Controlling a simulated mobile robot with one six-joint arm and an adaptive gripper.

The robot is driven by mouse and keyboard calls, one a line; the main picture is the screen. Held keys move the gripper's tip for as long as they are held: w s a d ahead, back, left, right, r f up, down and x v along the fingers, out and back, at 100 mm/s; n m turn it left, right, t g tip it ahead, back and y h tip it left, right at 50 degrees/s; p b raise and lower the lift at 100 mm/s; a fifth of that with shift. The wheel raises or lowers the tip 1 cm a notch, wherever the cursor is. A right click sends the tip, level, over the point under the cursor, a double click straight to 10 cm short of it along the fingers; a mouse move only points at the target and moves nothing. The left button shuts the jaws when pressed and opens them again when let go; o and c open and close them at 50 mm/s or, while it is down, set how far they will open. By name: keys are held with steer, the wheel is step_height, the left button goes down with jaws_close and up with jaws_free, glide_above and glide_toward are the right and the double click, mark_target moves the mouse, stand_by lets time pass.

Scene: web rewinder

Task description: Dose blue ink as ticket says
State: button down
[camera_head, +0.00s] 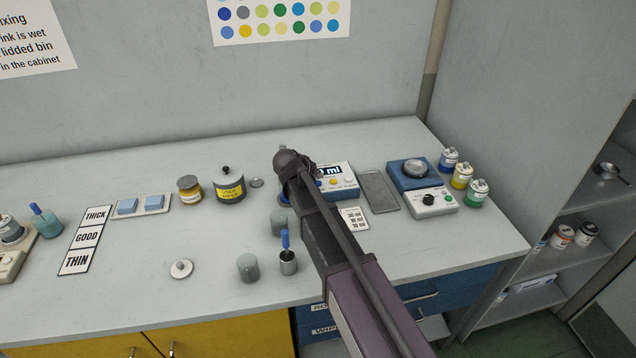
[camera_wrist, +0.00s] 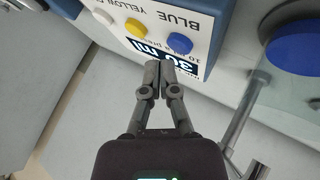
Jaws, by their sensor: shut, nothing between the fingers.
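A clear vessel with a blue top (camera_wrist: 298,47) and a metal pipe (camera_wrist: 240,122) are beside the panel. I cannot make out a ticket.
Grey-green cups (camera_head: 248,267) and a metal pot (camera_head: 288,264) with a blue-handled tool stand near the front. A lidded dark pot (camera_head: 229,187) stands left. The left front bench is fairly clear.

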mark_target(318, 183)
step_height(318, 183, up, 5)
steer(key=p, duration=0.5)
stand_by(1.0)
steer(key=s+d+f+m+g+y+p, duration=0.2)
steer(key=s+d+g, duration=0.5)
steer(key=s+d, duration=1.6)
steer(key=s+y+p, duration=0.1)
steer(key=s+y, duration=0.1)
steer(key=shift+s+f+m+g+y, duration=0.15)
steer(key=shift+s+m+g+y, duration=0.15)
steer(key=shift+g+y, duration=0.1)
